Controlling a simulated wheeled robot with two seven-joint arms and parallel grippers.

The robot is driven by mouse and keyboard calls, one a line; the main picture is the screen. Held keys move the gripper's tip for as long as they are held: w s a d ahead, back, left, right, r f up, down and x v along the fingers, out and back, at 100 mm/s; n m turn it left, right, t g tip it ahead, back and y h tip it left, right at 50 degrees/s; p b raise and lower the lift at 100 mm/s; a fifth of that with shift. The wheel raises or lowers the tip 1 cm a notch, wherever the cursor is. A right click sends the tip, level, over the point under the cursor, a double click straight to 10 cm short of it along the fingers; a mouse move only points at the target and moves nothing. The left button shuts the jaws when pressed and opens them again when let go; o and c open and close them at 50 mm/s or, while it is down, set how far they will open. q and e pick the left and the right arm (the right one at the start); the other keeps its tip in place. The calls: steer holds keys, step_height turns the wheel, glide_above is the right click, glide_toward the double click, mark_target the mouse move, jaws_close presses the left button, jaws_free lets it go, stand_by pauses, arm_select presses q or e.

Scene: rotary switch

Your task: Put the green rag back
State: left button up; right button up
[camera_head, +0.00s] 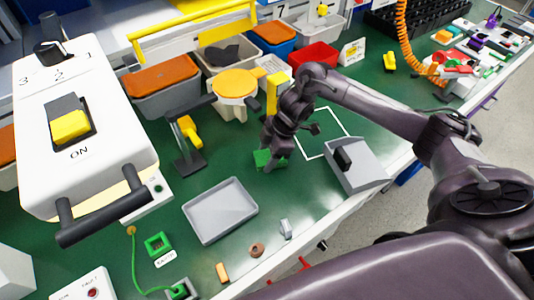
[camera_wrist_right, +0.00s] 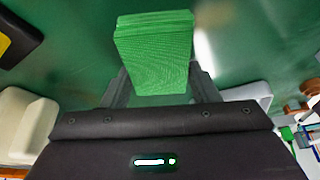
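The green rag (camera_head: 263,158) is a small folded block at the tips of my right gripper (camera_head: 272,152), over the middle of the green table. In the right wrist view, the rag (camera_wrist_right: 155,55) sits between the two fingers of the right gripper (camera_wrist_right: 160,88), which touch its sides. My right gripper is shut on it. I cannot tell how far the rag is above the table. A white square outline (camera_head: 351,133) is marked on the table to the right of the gripper. My left gripper is not in view.
A grey tray (camera_head: 220,210) lies in front of the gripper. A grey sloped box (camera_head: 356,168) stands to the right. A yellow round-topped device (camera_head: 236,83) is close behind. A white switch box (camera_head: 80,120) fills the left. Bins, including a red one (camera_head: 312,56), line the back.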

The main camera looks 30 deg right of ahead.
steer(key=o, duration=0.4)
steer(key=shift+c, duration=0.2)
steer(key=p+v, duration=0.1)
steer(key=v, duration=1.1)
steer(key=shift+r, duration=0.2)
steer(key=shift+d, duration=0.1)
